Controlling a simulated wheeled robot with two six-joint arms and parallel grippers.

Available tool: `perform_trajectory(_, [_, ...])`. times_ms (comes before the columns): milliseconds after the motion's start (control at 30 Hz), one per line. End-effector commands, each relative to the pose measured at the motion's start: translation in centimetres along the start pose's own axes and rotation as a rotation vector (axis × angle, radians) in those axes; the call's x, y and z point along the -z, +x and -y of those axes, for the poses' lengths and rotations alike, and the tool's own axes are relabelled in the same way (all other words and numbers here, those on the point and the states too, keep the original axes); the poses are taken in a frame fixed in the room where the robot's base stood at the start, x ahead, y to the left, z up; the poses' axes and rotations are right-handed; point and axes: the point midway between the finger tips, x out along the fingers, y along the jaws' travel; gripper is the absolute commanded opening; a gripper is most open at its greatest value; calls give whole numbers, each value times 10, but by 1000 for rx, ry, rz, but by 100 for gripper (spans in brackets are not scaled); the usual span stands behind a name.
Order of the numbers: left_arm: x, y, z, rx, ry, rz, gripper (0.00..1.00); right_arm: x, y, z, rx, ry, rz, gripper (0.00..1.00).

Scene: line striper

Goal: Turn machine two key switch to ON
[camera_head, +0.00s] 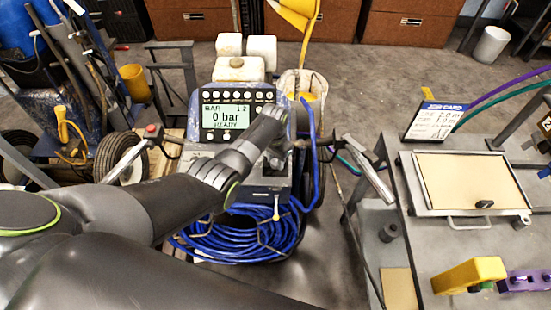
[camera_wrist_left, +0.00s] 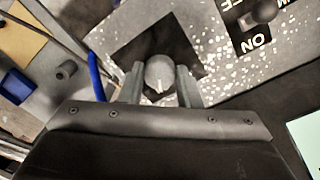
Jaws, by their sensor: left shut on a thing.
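My left gripper (camera_head: 274,158) reaches down over the box. In the left wrist view, my left gripper (camera_wrist_left: 160,88) has its fingers on either side of a round grey knob (camera_wrist_left: 158,74) with a white pointer mark, and is shut on it. The knob sits on a black plate. A separate dark switch (camera_wrist_left: 263,10) beside an "ON" label is at the upper right, apart from the fingers. My right gripper is not in view.
A coiled blue hose (camera_head: 240,238) lies below the control box. Handlebar grips (camera_head: 368,170) stick out at the machine's sides. A grey bench (camera_head: 440,250) with a framed board (camera_head: 470,181) and a yellow tool (camera_head: 468,276) stands at the right.

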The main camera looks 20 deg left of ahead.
Motion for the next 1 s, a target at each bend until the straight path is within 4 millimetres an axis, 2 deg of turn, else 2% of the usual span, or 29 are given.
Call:
perform_trajectory(400, [2, -2, 0, 2, 11, -5, 8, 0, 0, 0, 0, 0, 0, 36])
perform_trajectory(433, [2, -2, 0, 2, 11, -5, 32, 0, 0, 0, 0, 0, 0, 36])
perform_trajectory(600, [1, -1, 0, 1, 10, -4, 52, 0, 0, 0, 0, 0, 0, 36])
perform_trajectory(867, [1, -1, 0, 1, 9, -2, 52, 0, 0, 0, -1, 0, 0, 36])
perform_trajectory(1000, [1, -7, 0, 1, 9, -3, 52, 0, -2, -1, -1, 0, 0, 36])
